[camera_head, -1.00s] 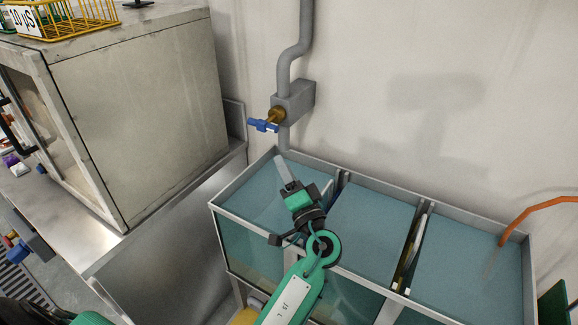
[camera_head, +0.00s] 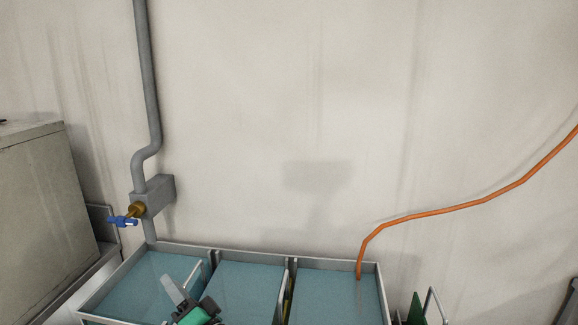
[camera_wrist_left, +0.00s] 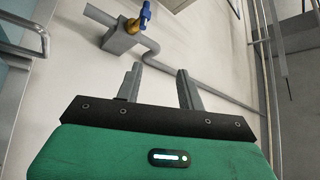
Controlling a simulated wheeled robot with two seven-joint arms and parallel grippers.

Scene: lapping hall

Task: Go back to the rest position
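My left gripper (camera_head: 174,290) shows at the bottom of the head view, in front of the left compartment of a water tank (camera_head: 325,263). Its grey fingers point up and to the left. In the left wrist view the two fingers (camera_wrist_left: 160,82) stand apart with nothing between them, so it is open and empty. Most of the left arm is below the head view's edge.
A grey pipe (camera_head: 148,90) runs down the wall to a box with a blue-handled valve (camera_head: 124,221), left of the gripper. An orange hose (camera_head: 440,211) dips into the right compartment. A grey cabinet (camera_head: 40,215) stands at the left. The wall above the tank is clear.

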